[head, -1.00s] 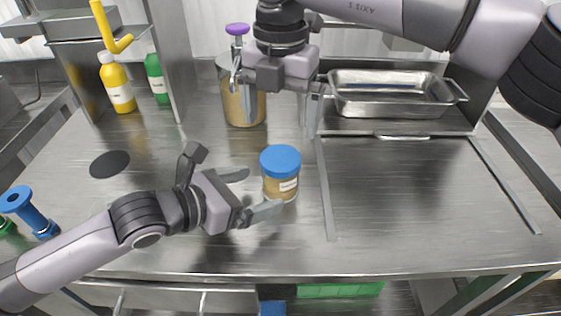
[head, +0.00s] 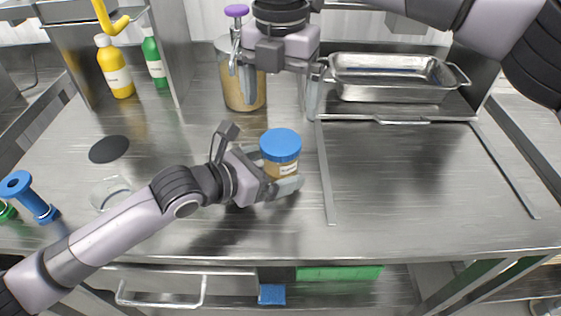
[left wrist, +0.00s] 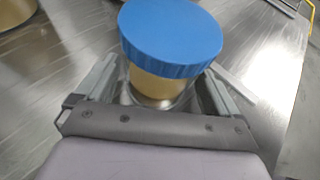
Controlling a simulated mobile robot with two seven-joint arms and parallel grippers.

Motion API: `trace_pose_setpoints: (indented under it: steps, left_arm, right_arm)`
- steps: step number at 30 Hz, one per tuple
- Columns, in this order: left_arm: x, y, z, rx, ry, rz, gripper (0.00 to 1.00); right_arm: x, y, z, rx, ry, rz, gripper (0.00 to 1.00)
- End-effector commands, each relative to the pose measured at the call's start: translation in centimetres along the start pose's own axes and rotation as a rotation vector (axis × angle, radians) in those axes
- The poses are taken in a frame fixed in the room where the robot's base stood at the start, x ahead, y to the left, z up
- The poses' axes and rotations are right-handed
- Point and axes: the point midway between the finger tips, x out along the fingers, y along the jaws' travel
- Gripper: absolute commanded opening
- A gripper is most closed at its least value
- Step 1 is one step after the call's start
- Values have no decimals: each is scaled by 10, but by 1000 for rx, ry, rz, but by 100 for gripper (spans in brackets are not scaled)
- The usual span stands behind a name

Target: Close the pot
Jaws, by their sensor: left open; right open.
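A small jar (head: 283,171) with tan contents and a white label stands upright on the steel table. A blue lid (head: 280,145) sits on its top. My left gripper (head: 275,172) is open, with one finger on each side of the jar, below the lid. In the left wrist view the blue lid (left wrist: 171,38) fills the upper middle and the jar body (left wrist: 158,88) shows below it, between the fingers. Whether the fingers touch the jar I cannot tell. My right gripper (head: 278,92) is open and empty, pointing down behind the jar.
A larger jar with tan contents (head: 241,92) stands behind, close to my right gripper, by a purple-handled tool (head: 236,11). A steel tray (head: 390,94) is at the back right. A black disc (head: 109,149) and a clear dish (head: 110,191) lie left. The right tabletop is clear.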

Motion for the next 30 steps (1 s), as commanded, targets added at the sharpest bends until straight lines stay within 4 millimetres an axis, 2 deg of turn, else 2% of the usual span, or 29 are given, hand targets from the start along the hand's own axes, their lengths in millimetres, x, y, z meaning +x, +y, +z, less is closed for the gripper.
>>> trace_pose_setpoints:
  steps: [6, 16, 17, 18, 25, 30]
  left_arm:
    - [15, 0, 0, -1, 0, 0, 95]
    - [17, 0, 0, -1, 0, 0, 95]
    - [17, 0, 0, 0, 0, 0, 89]
    - [17, 0, 0, 0, 0, 0, 76]
    - [17, 0, 0, 0, 0, 0, 1]
    - [17, 0, 0, 0, 0, 0, 0]
  right_arm:
    - [0, 0, 0, 0, 0, 0, 98]
    - [0, 0, 0, 0, 0, 0, 98]
    - [0, 0, 0, 0, 0, 0, 98]
    - [0, 0, 0, 0, 0, 0, 98]
    - [0, 0, 0, -2, 0, 0, 98]
    - [0, 0, 0, -74, 0, 0, 98]
